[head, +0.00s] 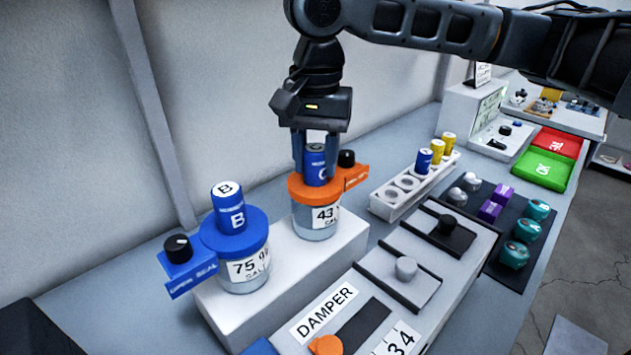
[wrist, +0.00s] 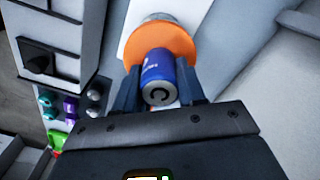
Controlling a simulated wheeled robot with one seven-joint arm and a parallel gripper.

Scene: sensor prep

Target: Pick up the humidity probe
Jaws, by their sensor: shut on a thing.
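A blue cylindrical probe marked C (head: 316,168) stands upright at the orange collar (head: 311,188) of a clear jar labelled 43 (head: 318,228). My gripper (head: 315,160) is above the jar, pointing down, with its fingers shut on the sides of this probe. In the wrist view the probe (wrist: 158,78) sits between the fingertips (wrist: 160,88) in front of the orange collar (wrist: 160,45). Its lower end is hidden. A second blue probe marked B (head: 228,206) stands in a blue-collared jar labelled 75 (head: 243,265). I cannot read which one is the humidity probe.
Both jars stand on a white block (head: 350,240). A white rack (head: 395,200) with blue and yellow cylinders is to the right. A damper panel (head: 405,270) with sliders lies in front. Green (head: 545,170) and red (head: 558,142) trays are farther right.

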